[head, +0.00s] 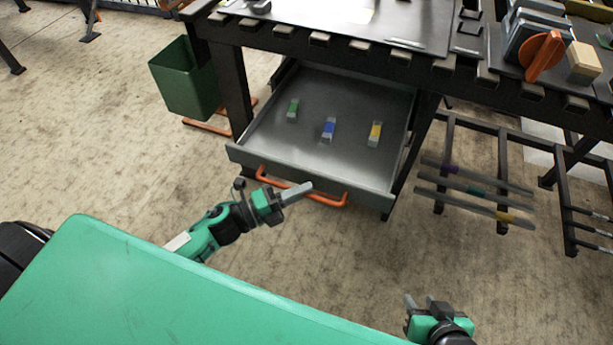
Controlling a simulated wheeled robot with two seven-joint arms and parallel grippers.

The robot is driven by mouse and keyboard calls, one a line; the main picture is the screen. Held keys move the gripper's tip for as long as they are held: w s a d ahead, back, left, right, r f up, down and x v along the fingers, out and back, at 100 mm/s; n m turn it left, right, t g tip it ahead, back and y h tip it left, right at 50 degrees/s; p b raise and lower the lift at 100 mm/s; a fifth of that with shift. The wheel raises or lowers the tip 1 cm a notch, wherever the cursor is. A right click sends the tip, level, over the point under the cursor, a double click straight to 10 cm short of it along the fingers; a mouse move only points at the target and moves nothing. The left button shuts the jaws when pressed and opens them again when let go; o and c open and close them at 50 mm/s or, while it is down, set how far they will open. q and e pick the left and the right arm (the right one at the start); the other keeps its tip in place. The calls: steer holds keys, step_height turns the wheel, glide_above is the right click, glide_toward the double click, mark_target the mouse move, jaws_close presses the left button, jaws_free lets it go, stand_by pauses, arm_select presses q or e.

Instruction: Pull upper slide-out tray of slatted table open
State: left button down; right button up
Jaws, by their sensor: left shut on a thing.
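The slatted table (335,45) stands at the upper middle with dark legs and a slatted edge. Its upper slide-out tray (310,165) is grey and extends out from under the top, its inside showing. The tray has an orange bar handle (329,199) on its front. My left gripper (306,188) is at the middle of this handle and is shut on it; the fingers cover part of the bar. My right gripper (421,301) is low at the right, away from the tray, with its fingers apart and nothing seen between them.
A rack with bars (470,190) stands at the right. The floor before the tray is clear.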

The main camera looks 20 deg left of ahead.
arm_select(q)
steer(key=shift+s, duration=0.55)
steer(key=c, duration=1.5)
jaws_free()
steer(key=shift+a, duration=0.1)
steer(key=v, duration=1.3)
steer(key=shift+s+a, duration=0.25)
steer(key=shift+s, duration=0.05)
